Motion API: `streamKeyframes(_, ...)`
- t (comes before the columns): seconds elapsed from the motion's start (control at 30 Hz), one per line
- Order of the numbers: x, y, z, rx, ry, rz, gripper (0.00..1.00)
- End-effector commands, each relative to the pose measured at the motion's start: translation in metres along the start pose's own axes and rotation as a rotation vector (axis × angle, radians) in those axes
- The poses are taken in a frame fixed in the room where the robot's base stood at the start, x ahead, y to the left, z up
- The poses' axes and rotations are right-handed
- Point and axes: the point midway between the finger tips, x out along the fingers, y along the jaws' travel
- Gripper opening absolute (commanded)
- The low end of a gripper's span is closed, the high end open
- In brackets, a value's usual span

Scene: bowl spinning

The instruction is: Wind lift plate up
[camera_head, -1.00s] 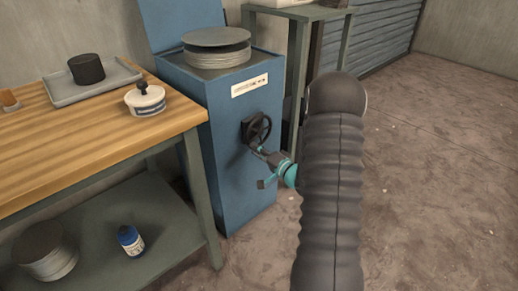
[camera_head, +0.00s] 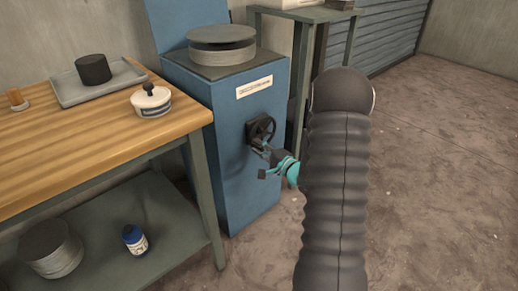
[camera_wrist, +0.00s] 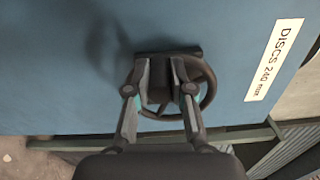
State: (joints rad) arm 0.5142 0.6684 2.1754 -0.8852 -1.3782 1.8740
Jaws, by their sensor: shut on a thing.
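A blue cabinet (camera_head: 245,165) stands beside the bench, with a dark handwheel (camera_head: 263,128) on its front. The wheel also shows in the wrist view (camera_wrist: 205,82). My gripper (camera_head: 260,146) is at the wheel's lower part in the head view. In the wrist view my gripper (camera_wrist: 160,75) has its two fingers closed on a dark part of the wheel; the fingers hide much of that part. A stack of grey discs (camera_head: 222,52) sits on top of the cabinet. The lift plate itself cannot be clearly told apart beneath the discs.
The wooden bench (camera_head: 60,155) at left holds a grey tray (camera_head: 125,75) with a dark cylinder (camera_head: 93,68), and a white lidded pot (camera_head: 151,104). A blue bottle (camera_head: 135,240) and more discs (camera_head: 50,250) are on its lower shelf. Open floor lies right.

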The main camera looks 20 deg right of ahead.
Motion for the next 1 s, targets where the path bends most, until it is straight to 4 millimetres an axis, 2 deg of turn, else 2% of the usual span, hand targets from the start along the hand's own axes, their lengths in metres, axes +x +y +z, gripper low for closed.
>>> streamKeyframes(0.2,0.000,0.000,0.000,-0.001,-0.001,-0.001,0.00)
streamKeyframes(0.23,0.000,0.000,0.000,-0.001,-0.001,-0.001,0.25)
streamKeyframes(0.3,0.000,0.000,0.000,-0.001,-0.001,-0.001,0.42)
streamKeyframes(0.33,0.000,0.000,0.000,-0.001,-0.001,-0.001,0.47)
streamKeyframes(0.73,-0.006,0.000,-0.001,-0.001,0.002,-0.001,0.47)
streamKeyframes(0.87,-0.023,0.000,-0.002,0.000,0.004,0.000,0.47)
streamKeyframes(1.0,-0.051,-0.001,-0.002,0.000,0.006,0.000,0.47)
